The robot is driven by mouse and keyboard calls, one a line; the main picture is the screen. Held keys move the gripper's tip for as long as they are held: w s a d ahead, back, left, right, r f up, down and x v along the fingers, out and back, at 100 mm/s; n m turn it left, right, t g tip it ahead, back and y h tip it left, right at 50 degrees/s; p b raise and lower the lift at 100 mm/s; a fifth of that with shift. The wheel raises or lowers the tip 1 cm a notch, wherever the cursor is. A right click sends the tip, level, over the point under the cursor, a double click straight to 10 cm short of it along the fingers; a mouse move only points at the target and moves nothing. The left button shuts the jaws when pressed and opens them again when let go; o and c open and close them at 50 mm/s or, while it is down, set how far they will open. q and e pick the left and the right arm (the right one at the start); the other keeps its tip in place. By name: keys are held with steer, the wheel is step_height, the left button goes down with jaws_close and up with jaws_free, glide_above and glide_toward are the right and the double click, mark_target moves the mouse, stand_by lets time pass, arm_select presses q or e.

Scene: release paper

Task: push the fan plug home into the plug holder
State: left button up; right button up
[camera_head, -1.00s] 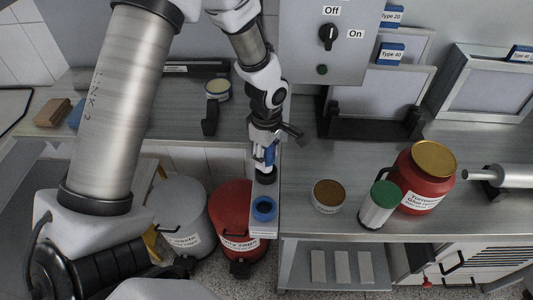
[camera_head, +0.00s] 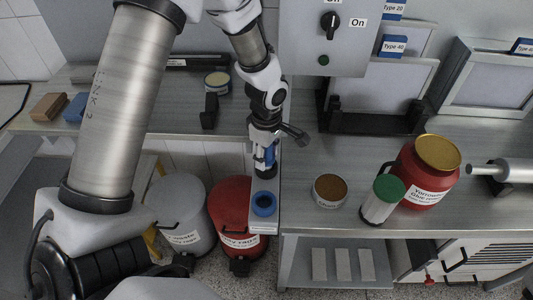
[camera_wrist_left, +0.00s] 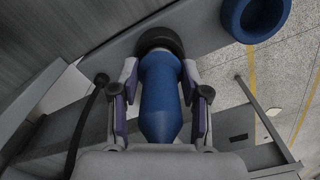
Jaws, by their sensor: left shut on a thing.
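The fan plug, a blue rounded body (camera_wrist_left: 160,95), is between the fingers of my left gripper (camera_wrist_left: 161,104), which is shut on it. In the head view the gripper (camera_head: 266,153) points down with the plug in it. The far end of the plug meets a black ring (camera_wrist_left: 160,40), which looks like the plug holder, on a narrow grey strip. In the head view this black ring (camera_head: 265,171) is right below the gripper. How deep the plug sits is hidden. My right gripper is not in view.
A blue ring (camera_head: 264,204) sits on the same strip, nearer the front. A brown-topped tin (camera_head: 329,190), a green-lidded jar (camera_head: 383,200) and a red canister (camera_head: 426,172) stand on the bench to the right. Red (camera_head: 233,213) and grey (camera_head: 183,213) bins stand below.

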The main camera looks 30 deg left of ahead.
arm_select(q)
steer(key=shift+f+b, duration=0.35)
steer(key=shift+f, duration=0.15)
steer(key=o, duration=1.3)
steer(key=shift+o, duration=0.2)
steer(key=shift+r, duration=0.1)
step_height(320, 180, up, 12)
